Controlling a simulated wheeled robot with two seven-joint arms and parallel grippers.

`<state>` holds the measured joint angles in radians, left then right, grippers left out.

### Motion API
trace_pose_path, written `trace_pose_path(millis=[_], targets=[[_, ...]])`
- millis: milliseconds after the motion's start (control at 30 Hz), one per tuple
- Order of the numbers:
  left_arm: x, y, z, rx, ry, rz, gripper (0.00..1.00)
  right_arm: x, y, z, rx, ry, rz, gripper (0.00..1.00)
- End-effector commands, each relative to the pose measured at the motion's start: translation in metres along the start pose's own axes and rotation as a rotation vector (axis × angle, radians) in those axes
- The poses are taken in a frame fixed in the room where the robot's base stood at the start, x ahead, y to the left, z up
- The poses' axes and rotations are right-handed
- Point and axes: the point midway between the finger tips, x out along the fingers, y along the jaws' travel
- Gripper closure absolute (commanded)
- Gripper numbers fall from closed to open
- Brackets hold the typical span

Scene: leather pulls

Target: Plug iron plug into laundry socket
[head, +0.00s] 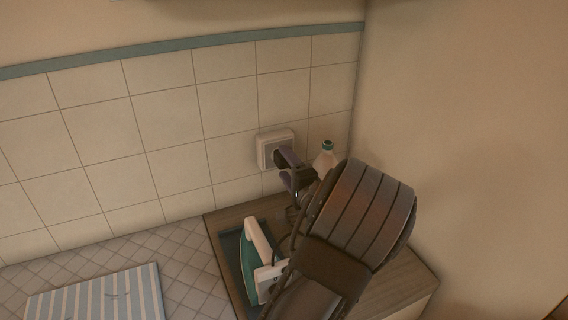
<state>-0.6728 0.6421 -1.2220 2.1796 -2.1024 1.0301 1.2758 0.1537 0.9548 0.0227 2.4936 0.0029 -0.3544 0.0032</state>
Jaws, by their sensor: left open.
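The white laundry socket (267,149) is on the tiled wall near the corner. My left gripper (286,165) is open, with its dark fingers right in front of the socket's lower right part. A dark shape meets the socket face there; I cannot tell whether it is the iron plug or a fingertip. The teal and white iron (252,252) rests below, in a dark tray on the wooden counter. My left arm covers the iron's right side and any cord there. My right gripper is not in view.
A blue-and-white striped cloth (95,297) lies at lower left. The wooden counter (393,283) meets the plain right wall. The tiled surface beside the cloth is clear.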

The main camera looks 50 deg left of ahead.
Motion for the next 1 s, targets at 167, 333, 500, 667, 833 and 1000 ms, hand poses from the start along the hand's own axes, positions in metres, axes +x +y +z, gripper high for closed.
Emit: trace_pose_path(millis=[167,333,500,667,833,1000], targets=[[-0.03,0.001,-0.001,-0.002,0.004,0.002,0.35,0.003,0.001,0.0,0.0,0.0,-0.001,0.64],[-0.053,0.001,-0.001,-0.001,0.002,0.001,0.35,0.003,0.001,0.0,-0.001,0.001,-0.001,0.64],[-0.061,0.001,0.0,0.0,0.0,0.0,0.35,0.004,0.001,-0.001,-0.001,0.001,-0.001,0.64],[-0.061,0.0,0.0,0.0,0.0,0.0,0.35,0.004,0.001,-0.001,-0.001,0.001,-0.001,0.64],[-0.06,0.0,0.0,0.0,0.0,0.0,0.35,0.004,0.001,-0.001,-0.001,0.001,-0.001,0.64],[-0.06,0.0,0.0,0.0,0.0,0.0,0.35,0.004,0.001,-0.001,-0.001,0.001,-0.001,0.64]])
